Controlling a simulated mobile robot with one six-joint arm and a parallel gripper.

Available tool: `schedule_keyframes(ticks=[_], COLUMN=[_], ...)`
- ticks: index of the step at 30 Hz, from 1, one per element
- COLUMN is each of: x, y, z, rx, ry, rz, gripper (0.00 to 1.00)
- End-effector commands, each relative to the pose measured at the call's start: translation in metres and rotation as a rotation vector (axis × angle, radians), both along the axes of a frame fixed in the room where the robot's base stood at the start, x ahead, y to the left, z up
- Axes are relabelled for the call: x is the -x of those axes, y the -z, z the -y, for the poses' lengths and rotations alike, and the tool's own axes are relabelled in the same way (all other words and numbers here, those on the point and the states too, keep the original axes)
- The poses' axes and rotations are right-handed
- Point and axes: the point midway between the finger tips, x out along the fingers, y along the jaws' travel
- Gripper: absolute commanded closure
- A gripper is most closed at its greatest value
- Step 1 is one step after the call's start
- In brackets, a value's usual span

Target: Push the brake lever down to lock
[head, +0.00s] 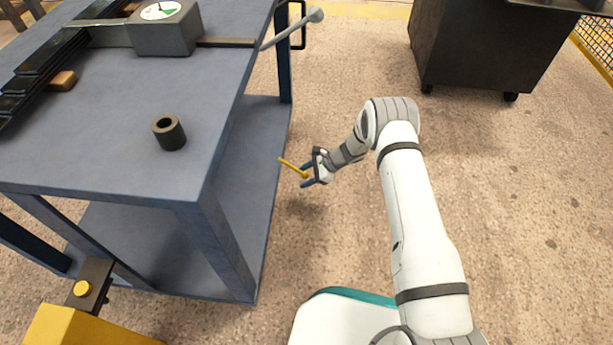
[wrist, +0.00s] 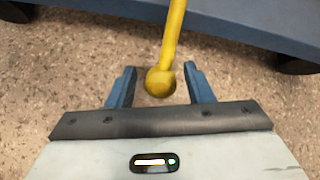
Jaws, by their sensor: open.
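The brake lever is a thin yellow bar with a ball end (wrist: 161,82). In the wrist view it runs up from the ball toward the blue cart edge. In the head view the lever (head: 289,164) shows as a short yellow bar beside the blue cart (head: 228,235), sloping up and left from the ball. My gripper (head: 306,175) is open at the ball end. In the wrist view the ball appears between the two blue fingers of my gripper (wrist: 160,85), with a gap on each side. The lever's pivot is not clearly visible.
On the cart top are a dark hollow cylinder (head: 169,133), a gauge box (head: 165,30) and a grey ball-ended handle (head: 316,14) jutting right. Dark wheels (wrist: 298,65) show below the cart. A dark cabinet (head: 490,50) stands at the back right. Open floor (head: 520,220) lies right.

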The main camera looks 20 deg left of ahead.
Motion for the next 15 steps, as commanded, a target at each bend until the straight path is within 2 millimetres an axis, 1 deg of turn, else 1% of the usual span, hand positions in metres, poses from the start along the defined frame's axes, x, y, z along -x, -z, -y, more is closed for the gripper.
schedule_keyframes(ticks=[5, 12, 15], x=[-0.003, -0.008, -0.009], y=[-0.014, -0.044, -0.051], z=[0.011, 0.04, 0.049], rx=[0.001, -0.001, 0.0], ry=[0.002, 0.001, -0.001], rz=[0.0, 0.0, -0.002], gripper=[0.53, 0.53, 0.53])
